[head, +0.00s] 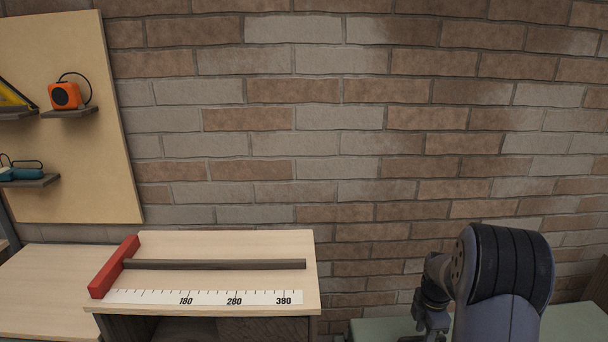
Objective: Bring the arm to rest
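My arm (505,265) shows at the lower right in the head view, with a large dark, ribbed, rounded joint above a blue-grey link. Beside it on the left is a smaller dark end part that looks like my gripper (430,318), low in the picture and partly cut off by the bottom edge. Its fingers are too small and too hidden to tell whether they are open or shut. No held object can be made out. It is to the right of the light wooden bench, apart from it.
A light wooden bench top (215,246) carries a red stop block (114,267), a dark rod (215,264) and a white scale (205,297). A pegboard-like panel (95,170) holds an orange tape measure (65,95) on a shelf. A greenish surface (575,322) lies below my arm. A brick wall is behind.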

